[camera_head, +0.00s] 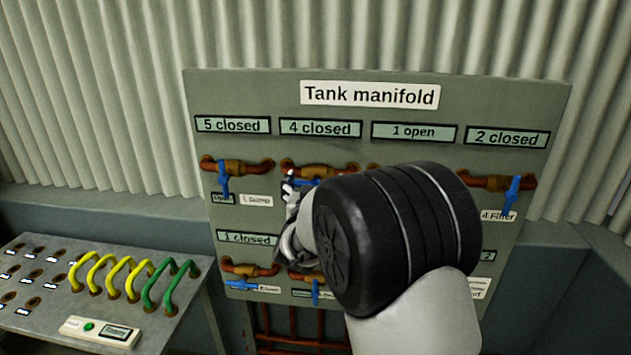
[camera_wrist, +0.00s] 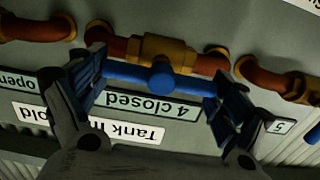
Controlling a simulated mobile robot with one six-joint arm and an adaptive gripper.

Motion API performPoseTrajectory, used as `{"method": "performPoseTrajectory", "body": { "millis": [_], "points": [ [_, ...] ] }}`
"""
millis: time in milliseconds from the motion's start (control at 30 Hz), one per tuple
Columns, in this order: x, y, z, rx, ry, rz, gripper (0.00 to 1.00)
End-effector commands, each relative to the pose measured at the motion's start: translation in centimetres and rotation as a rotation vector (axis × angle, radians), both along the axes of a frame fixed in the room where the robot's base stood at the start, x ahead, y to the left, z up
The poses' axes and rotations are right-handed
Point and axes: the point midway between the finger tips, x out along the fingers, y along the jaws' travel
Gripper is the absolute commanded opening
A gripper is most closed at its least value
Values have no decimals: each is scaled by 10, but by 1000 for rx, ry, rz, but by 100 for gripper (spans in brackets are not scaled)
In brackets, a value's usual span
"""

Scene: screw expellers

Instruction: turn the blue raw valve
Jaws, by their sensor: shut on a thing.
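A grey Tank manifold panel (camera_head: 455,125) carries several blue-handled valves on copper pipes. My gripper (camera_head: 289,200) is at the valve under the sign reading 4 closed. In the wrist view, my gripper (camera_wrist: 157,78) has its two fingers at the two ends of this valve's blue handle (camera_wrist: 160,77), shut on it. The handle lies across, along the pipe and its brass body (camera_wrist: 160,48). In the head view only a short part of the blue handle (camera_head: 306,182) shows. My arm hides its name label, so I cannot read whether it says Raw.
Other blue handles hang down at the upper left (camera_head: 223,180) and far right (camera_head: 512,190). The lower row has another across (camera_head: 240,285). A grey console (camera_head: 50,318) with yellow and green hoses stands at the left. My arm covers the panel's lower middle.

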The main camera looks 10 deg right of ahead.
Motion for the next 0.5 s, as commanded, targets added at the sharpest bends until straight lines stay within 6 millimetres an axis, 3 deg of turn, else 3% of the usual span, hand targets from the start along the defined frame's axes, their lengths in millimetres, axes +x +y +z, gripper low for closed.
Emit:
{"method": "performPoseTrajectory", "body": {
  "millis": [500],
  "points": [
    [0,0,0,-30,9,0,67]
  ]
}}
